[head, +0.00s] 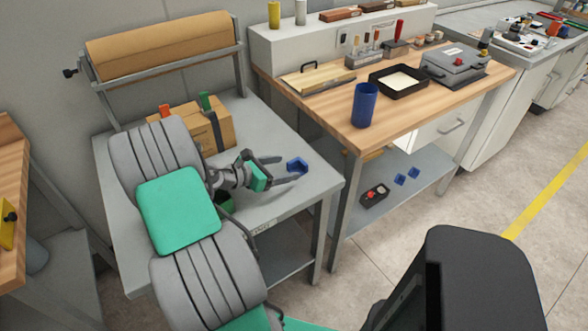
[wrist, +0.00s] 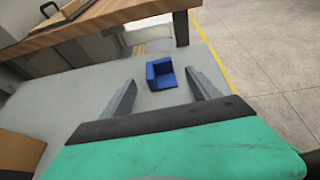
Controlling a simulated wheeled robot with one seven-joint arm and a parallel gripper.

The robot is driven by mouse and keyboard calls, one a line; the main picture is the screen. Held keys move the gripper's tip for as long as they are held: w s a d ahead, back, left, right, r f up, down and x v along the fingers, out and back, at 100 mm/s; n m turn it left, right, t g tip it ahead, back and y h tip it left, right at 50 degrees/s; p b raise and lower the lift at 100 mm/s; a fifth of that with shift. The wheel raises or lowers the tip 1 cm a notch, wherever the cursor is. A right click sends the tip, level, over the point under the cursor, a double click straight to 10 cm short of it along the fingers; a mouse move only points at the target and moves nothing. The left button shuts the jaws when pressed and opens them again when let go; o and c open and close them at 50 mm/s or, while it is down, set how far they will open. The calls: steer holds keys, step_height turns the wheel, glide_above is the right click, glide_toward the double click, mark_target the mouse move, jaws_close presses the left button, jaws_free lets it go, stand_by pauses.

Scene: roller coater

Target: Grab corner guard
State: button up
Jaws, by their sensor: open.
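The corner guard (head: 297,165) is a small blue angled piece. It lies on the grey metal table (head: 285,204) near the right edge. My gripper (head: 287,170) is open with its fingers pointing at the corner guard in the head view. In the wrist view the corner guard (wrist: 161,73) sits just beyond the tips of my open fingers (wrist: 160,86), roughly midway between them. Nothing is held. A gap seems to remain between fingertips and guard, though its exact depth is hard to tell.
A cardboard box (head: 205,125) stands behind my gripper, under a brown paper roll (head: 160,45). A wooden workbench (head: 400,110) with a blue cup (head: 364,105) stands to the right.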

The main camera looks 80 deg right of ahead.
mark_target(300, 165)
steer(key=x, duration=0.5)
steer(key=shift+s+d+f, duration=0.2)
steer(key=shift+d, duration=0.05)
steer(key=c, duration=1.4)
